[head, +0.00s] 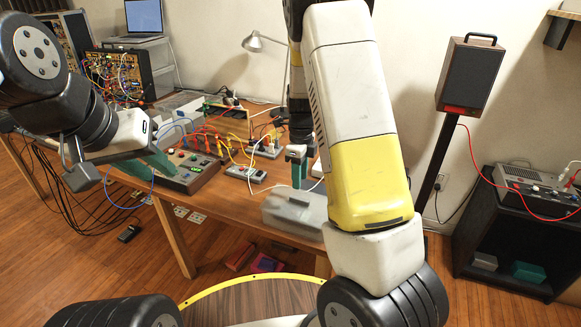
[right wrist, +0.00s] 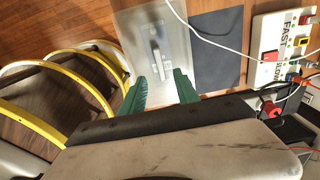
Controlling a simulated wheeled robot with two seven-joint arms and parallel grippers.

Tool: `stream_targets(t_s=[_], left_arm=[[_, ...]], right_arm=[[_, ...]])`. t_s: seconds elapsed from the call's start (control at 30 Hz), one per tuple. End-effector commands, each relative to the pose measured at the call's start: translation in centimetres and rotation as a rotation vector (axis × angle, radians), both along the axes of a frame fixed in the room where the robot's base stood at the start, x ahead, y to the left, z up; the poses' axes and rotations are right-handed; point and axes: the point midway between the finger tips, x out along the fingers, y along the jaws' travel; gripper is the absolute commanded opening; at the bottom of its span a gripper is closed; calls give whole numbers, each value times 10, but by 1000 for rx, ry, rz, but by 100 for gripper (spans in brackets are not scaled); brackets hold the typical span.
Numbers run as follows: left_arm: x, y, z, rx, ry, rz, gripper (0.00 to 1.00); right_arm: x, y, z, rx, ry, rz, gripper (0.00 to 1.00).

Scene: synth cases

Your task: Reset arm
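My right gripper (head: 299,172) reaches down over the table's front edge with its green fingers just behind a grey case (head: 290,213). In the right wrist view its fingers (right wrist: 160,78) stand apart with nothing between them. The grey case (right wrist: 150,30) lies beyond the fingertips there, apart from them as far as I can tell. My left gripper (head: 158,160) points right beside the grey control box with buttons (head: 187,171). Its green fingers overlap in view, so their opening is hidden.
The wooden table (head: 218,205) carries cables, power strips (head: 245,173) and a lamp (head: 254,42). A dark sheet (right wrist: 217,48) lies beside the case. A speaker on a stand (head: 468,75) and a black shelf (head: 500,240) are at the right.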

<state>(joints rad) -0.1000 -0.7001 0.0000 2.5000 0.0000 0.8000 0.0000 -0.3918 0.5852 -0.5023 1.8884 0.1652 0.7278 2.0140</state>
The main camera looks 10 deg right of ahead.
Motion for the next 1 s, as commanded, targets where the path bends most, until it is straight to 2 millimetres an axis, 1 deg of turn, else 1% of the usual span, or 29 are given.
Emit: stream_targets(t_s=[0.07,0.17,0.27,0.37,0.4,0.5,0.57,0.6,0.67,0.7,0.83,0.9,1.0], left_arm=[[0,0,0,0,0,0,30],[0,0,0,0,0,0,30],[0,0,0,0,0,0,30],[0,0,0,0,0,0,30],[0,0,0,0,0,0,30],[0,0,0,0,0,0,30],[0,0,0,0,0,0,30],[0,0,0,0,0,0,30],[0,0,0,0,0,0,30],[0,0,0,0,0,0,30],[0,0,0,0,0,0,30],[0,0,0,0,0,0,30],[0,0,0,0,0,0,30]], right_arm=[[0,0,1,1,-1,3,38],[-4,1,10,16,-11,44,38],[-13,4,34,54,-45,166,38],[-30,9,71,97,-108,366,38],[-39,11,86,108,-139,459,38],[-63,15,122,117,-222,698,38],[-79,17,142,108,-273,843,38],[-90,18,155,95,-308,941,38],[-107,19,172,67,-357,1086,38],[-119,20,183,42,-390,1183,38],[-159,21,212,-78,-481,1497,38],[-180,22,223,-160,-513,1658,38],[-207,22,232,-282,-533,1859,38]])
